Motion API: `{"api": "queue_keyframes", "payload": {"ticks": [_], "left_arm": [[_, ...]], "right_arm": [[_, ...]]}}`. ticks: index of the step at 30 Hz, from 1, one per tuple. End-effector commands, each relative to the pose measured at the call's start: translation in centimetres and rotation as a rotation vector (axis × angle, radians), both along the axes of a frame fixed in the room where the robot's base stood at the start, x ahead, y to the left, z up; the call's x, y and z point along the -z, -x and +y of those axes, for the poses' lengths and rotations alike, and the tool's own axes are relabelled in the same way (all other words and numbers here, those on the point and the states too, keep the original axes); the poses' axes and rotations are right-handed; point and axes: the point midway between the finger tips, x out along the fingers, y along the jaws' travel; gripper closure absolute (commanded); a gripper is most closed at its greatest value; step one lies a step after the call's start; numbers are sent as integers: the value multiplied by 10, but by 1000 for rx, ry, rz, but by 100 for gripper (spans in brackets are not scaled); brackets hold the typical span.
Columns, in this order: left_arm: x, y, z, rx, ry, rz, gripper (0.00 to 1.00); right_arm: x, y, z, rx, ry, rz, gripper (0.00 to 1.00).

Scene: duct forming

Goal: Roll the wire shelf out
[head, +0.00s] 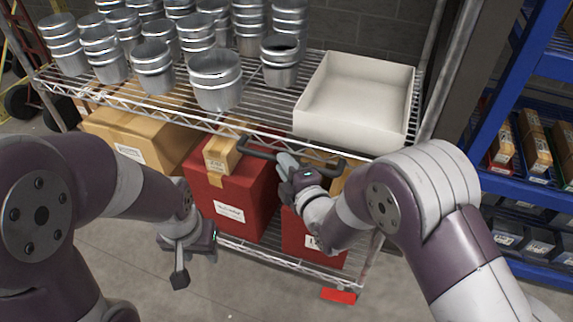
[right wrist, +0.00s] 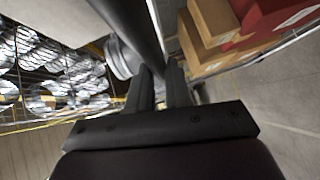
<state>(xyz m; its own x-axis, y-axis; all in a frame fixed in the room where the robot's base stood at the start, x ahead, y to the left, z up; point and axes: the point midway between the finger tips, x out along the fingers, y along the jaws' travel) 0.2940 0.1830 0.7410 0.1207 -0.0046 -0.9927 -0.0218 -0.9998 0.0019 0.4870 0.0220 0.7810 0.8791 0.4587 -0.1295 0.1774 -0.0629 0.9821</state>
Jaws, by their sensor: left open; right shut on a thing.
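The wire shelf (head: 262,123) is a chrome wire rack with a top level, a lower level and a dark handle bar (head: 262,153) along its front edge. My right gripper (head: 286,166) is at the front of the shelf and shut on the handle bar, which also shows as a dark bar between its fingers in the right wrist view (right wrist: 127,35). My left gripper (head: 182,262) is open and empty, in front of the shelf and below its top level, apart from the handle.
Several metal duct pieces (head: 215,82) and a white open box (head: 356,97) stand on the top level. Cardboard boxes (head: 137,142) and red boxes (head: 232,192) sit below. A blue rack (head: 500,145) stands close on the right.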

Motion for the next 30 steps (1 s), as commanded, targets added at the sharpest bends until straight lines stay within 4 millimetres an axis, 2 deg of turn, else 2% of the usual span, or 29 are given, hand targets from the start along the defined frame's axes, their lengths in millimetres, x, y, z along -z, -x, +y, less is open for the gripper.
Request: {"api": "queue_keyframes", "payload": {"ticks": [1, 2, 3, 4, 12, 16, 20, 27, 30], "left_arm": [[1, 0, 0, 0, 0, 0, 57], [1, 0, 0, 0, 0, 0, 57], [1, 0, 0, 0, 0, 0, 57], [1, 0, 0, 0, 0, 0, 57], [0, 0, 0, 0, 0, 0, 57], [-3, 0, 0, 0, 0, 0, 57], [-8, 0, 0, 0, 0, 0, 57], [-17, 0, 0, 0, 0, 0, 57], [-19, 0, 0, 0, 0, 0, 57]], "right_arm": [[11, 4, -2, 0, 12, 27, 100], [11, 4, -2, 0, 11, 26, 71], [11, 3, -2, 0, 11, 25, 58], [10, 3, -2, 0, 10, 23, 56], [5, 2, -1, 0, 6, 13, 56], [1, 11, -6, 0, 5, 11, 56], [-3, 35, -19, 0, 6, 13, 56], [-10, 89, -46, 0, 7, 16, 56], [-11, 104, -54, 1, 8, 17, 56]]}}
